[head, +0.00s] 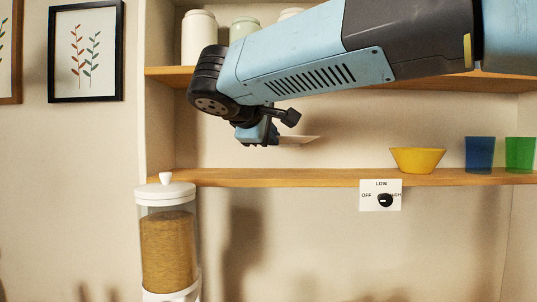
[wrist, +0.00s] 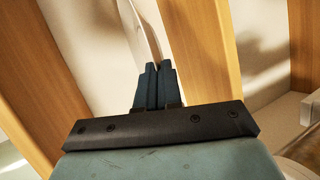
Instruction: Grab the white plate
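The white plate (head: 300,139) shows as a thin, nearly level edge to the right of my gripper (head: 264,138) in the head view. It is held above the middle wooden shelf, with clear space beneath it. In the wrist view the fingers of my gripper (wrist: 158,68) are close together, and the rim of the plate (wrist: 148,32) runs down between their tips. My gripper is shut on the plate's edge. Part of the plate is hidden behind my gripper in the head view.
The middle shelf (head: 290,178) bears a yellow bowl (head: 418,159), a blue cup (head: 480,154) and a green cup (head: 520,154). Jars (head: 199,38) stand on the upper shelf (head: 166,76). A grain dispenser (head: 168,245) stands lower left. A dial panel (head: 372,198) is below the shelf.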

